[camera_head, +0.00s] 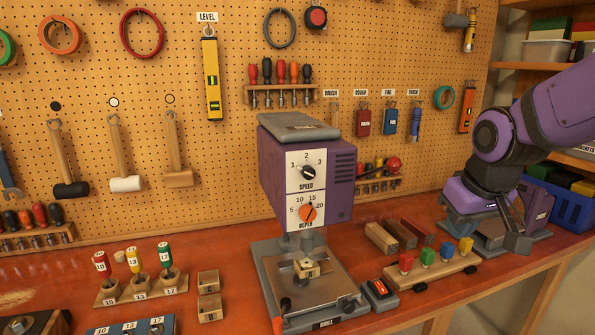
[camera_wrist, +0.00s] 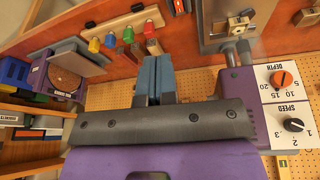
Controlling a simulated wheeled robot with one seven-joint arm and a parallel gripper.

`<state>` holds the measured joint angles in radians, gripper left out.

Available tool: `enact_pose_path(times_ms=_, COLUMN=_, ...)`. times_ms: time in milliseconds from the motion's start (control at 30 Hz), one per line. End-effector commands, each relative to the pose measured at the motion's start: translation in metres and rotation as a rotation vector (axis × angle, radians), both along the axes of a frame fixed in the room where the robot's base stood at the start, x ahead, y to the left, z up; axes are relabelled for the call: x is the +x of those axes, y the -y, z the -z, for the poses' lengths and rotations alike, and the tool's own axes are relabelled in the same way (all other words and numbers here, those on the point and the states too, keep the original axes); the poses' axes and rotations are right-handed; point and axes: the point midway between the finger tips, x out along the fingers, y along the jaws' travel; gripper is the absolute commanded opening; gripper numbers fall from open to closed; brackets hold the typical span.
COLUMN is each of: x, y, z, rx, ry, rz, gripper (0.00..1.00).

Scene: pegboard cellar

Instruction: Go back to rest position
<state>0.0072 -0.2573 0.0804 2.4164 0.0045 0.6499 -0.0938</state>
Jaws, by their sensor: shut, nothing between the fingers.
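My gripper (camera_wrist: 160,62) shows in the wrist view with its two blue-grey fingers together and nothing between them. It is apart from the things on the bench. In the head view my purple arm reaches in from the upper right and bends down over the right end of the bench; its fingertips are hard to make out there. The purple drill press (camera_head: 307,175) stands left of my arm. A small wooden block (camera_head: 306,268) sits on its table under the chuck. Its dark speed knob (camera_wrist: 293,125) and orange depth knob (camera_wrist: 282,80) also show in the wrist view.
A rack of coloured pegs (camera_head: 432,272), wooden bars (camera_head: 405,233) and a red-button switch (camera_head: 379,292) stand between the press and my arm. A purple sander (camera_head: 537,203) and blue crate (camera_head: 567,204) are at right. Bits in a holder (camera_head: 141,291) stand at left.

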Motion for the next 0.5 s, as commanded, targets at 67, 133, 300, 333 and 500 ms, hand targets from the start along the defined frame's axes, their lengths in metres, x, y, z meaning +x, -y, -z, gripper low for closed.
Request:
enact_pose_path(times_ms=67, x=-0.019, y=0.004, z=-0.016, rx=0.004, ry=0.026, rz=0.022, gripper=0.0)
enact_pose_path(times_ms=133, x=-0.036, y=0.008, z=-0.027, rx=0.008, ry=0.04, rz=0.04, gripper=0.0)
enact_pose_path(times_ms=300, x=-0.079, y=0.016, z=-0.049, rx=0.023, ry=0.079, rz=0.087, gripper=0.0)
enact_pose_path(times_ms=333, x=-0.086, y=0.017, z=-0.052, rx=0.027, ry=0.083, rz=0.094, gripper=0.0)
enact_pose_path(times_ms=500, x=-0.122, y=0.022, z=-0.063, rx=0.045, ry=0.113, rz=0.13, gripper=0.0)
